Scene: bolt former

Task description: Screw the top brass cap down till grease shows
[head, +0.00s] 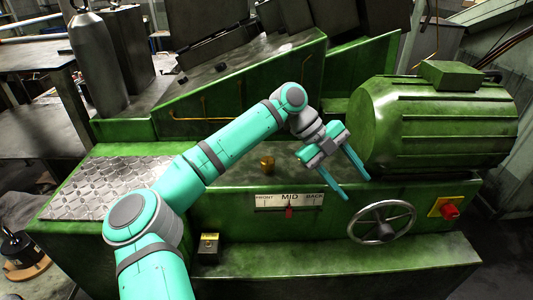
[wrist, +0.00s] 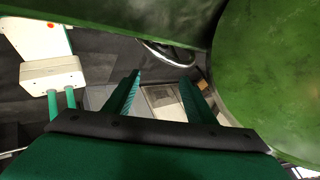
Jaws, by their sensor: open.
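A small brass cap (head: 267,163) stands on the green top of the machine, left of my gripper in the head view. My gripper (head: 356,189) is open and empty. Its two teal fingers point down and to the right, in front of the green motor housing, and are apart from the cap. In the wrist view the spread fingers (wrist: 160,92) have nothing between them. The cap does not show in the wrist view. I see no grease at the cap, though it is small in the picture.
The big green motor (head: 430,125) stands close right of my gripper. Below are a FRONT-MID-BACK lever plate (head: 272,201), a handwheel (head: 366,228) and a red knob (head: 449,211). A metal tread plate (head: 85,190) lies left. A grey cylinder (head: 93,60) stands behind.

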